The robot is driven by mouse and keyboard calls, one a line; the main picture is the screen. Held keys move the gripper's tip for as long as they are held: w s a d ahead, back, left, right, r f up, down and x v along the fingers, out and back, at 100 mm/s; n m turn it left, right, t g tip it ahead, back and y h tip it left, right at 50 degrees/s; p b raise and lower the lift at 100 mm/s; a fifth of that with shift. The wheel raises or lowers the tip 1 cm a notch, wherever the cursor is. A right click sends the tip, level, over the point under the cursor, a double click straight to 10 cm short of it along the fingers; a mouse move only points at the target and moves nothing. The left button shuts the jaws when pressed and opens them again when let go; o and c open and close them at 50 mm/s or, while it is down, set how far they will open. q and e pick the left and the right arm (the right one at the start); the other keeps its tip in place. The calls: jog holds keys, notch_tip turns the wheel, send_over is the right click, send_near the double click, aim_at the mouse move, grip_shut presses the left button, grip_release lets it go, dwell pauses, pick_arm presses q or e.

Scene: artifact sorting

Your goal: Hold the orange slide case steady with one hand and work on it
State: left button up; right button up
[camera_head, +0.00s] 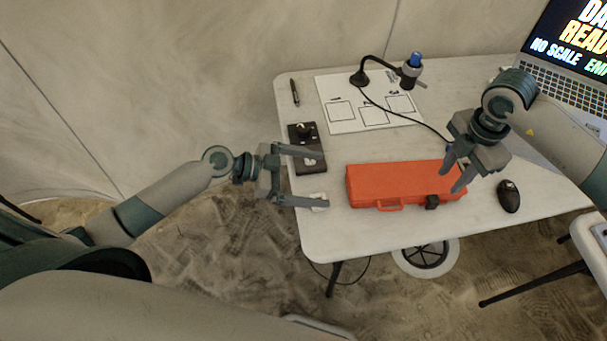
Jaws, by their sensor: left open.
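The orange slide case (388,178) lies closed on the white table, its handle toward the front edge. A small black piece (432,202) sits at its front right, perhaps a latch. My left gripper (324,179) is open and empty just left of the case, its two fingers spread wide and apart from it. My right gripper (451,182) points down over the right end of the case, fingers apart with a gap between them. I cannot tell whether its fingertips touch the case.
A small white object (319,197) lies by the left gripper's lower finger. A black device (299,137), pen (295,92), paper sheet (343,118) and stand with blue top (414,61) are behind. A mouse (509,196) and laptop (565,75) are right. A cable crosses the table (325,235).

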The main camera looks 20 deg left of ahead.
aim_at(361, 185)
pick_arm(q)
jog(key=x, duration=1.4)
jog(key=shift+a+f, duration=0.1)
jog(key=shift+s, duration=0.1)
jog(key=shift+c, duration=0.3)
jog(key=c, duration=1.4)
pick_arm(e)
jog(key=shift+c, duration=0.7)
jog(key=c, duration=0.5)
jog(key=shift+a+f, duration=0.1)
grip_shut()
jog(key=shift+s+a+m+g+y, duration=0.25)
jog(key=shift+a+m+g+y, duration=0.15)
jog(key=shift+a+m+y, duration=0.4)
jog(key=shift+s+a+m+g+y, duration=0.25)
jog(key=shift+a+m+g+y, duration=0.25)
jog(key=shift+y, duration=0.5)
jog(key=shift+d, duration=0.15)
